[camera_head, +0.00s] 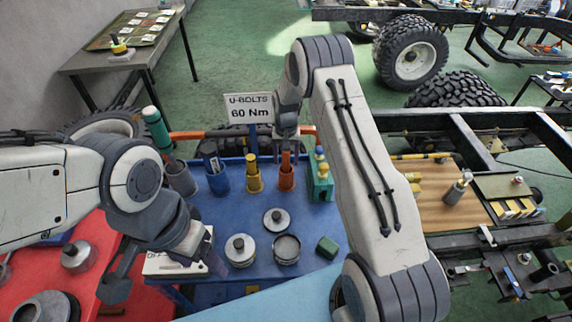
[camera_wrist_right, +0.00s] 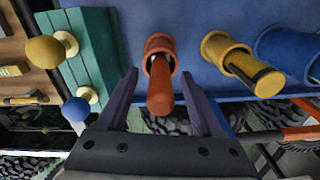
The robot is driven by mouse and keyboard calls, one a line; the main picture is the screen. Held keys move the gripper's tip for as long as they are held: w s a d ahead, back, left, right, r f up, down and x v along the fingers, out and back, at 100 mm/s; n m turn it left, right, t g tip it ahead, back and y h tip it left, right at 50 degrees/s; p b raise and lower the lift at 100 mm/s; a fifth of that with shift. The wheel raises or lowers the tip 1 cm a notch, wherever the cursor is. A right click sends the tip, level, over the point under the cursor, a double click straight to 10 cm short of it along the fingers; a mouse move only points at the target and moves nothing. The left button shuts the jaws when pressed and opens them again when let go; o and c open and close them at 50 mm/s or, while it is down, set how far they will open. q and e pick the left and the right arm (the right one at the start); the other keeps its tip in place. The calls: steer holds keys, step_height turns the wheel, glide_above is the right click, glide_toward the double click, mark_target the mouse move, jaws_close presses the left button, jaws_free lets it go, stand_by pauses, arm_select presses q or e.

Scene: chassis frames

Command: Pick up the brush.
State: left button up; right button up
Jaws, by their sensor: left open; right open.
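No brush head shows, so I cannot tell for certain which item is the brush. An orange-brown handle (camera_head: 286,159) stands in an orange cup (camera_head: 287,182) on the blue table. In the right wrist view the handle (camera_wrist_right: 160,88) rises from the orange cup (camera_wrist_right: 160,44) between the fingers of my open right gripper (camera_wrist_right: 160,76). My left gripper (camera_head: 165,272) is open, low at the table's left front edge.
A yellow cup (camera_head: 254,183) and a blue cup (camera_head: 218,181) with handles stand left of the orange cup. A green rack (camera_head: 320,190) with knobs stands close on its right. Round metal parts (camera_head: 240,250) and a green block (camera_head: 327,247) lie in front.

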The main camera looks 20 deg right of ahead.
steer(key=shift+f, duration=0.8)
jaws_close()
steer(key=shift+r, duration=0.15)
